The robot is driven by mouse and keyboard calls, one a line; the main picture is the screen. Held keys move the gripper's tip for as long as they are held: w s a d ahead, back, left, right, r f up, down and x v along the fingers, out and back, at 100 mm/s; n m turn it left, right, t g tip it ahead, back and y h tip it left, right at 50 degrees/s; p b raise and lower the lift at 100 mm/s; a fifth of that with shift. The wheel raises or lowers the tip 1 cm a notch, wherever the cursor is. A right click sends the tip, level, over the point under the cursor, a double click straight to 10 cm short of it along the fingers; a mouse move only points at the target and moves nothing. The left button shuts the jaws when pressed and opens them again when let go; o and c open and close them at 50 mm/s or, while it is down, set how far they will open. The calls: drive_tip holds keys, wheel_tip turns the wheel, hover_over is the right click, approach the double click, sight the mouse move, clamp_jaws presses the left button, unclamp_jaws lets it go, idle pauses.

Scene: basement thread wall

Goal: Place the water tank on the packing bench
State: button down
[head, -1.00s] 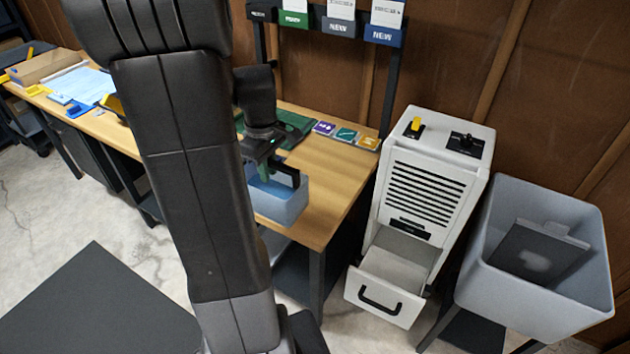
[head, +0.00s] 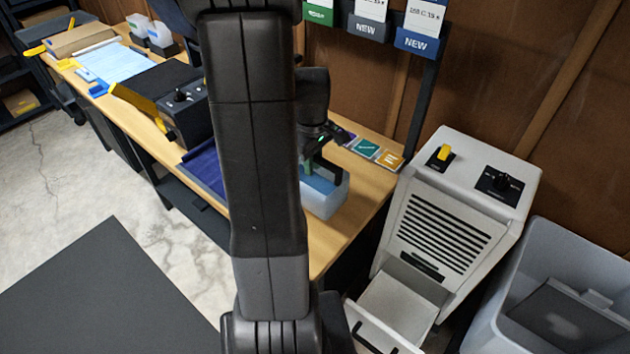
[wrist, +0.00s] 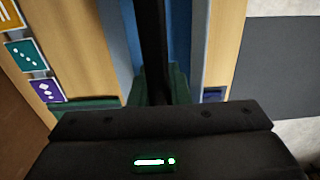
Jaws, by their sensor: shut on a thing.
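The water tank (head: 322,198) is a translucent pale-blue box in the head view, partly hidden behind my arm. My gripper (head: 323,176) is shut on it from above. The tank is upright at the right end of the wooden packing bench (head: 345,235); I cannot tell whether it rests on the top or is held just above it. In the wrist view, blue tank surface (wrist: 122,45) shows on both sides of my dark finger, with bench wood beyond.
A white dehumidifier (head: 455,215) with its lower drawer (head: 395,310) open stands right of the bench. A grey bin (head: 570,255) is at far right. Coloured cards (head: 365,147) lie along the bench's back. A black box (head: 182,105) with a yellow lever and a blue mat (head: 205,168) lie left.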

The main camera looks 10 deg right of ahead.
drive_tip(key=shift+f, duration=2.6)
drive_tip(key=shift+f, duration=0.2)
drive_tip(key=c, duration=1.4)
unclamp_jaws()
drive_tip(key=shift+o, duration=0.2)
wheel_tip(320, 180, up, 12)
drive_tip(key=shift+r, duration=0.2)
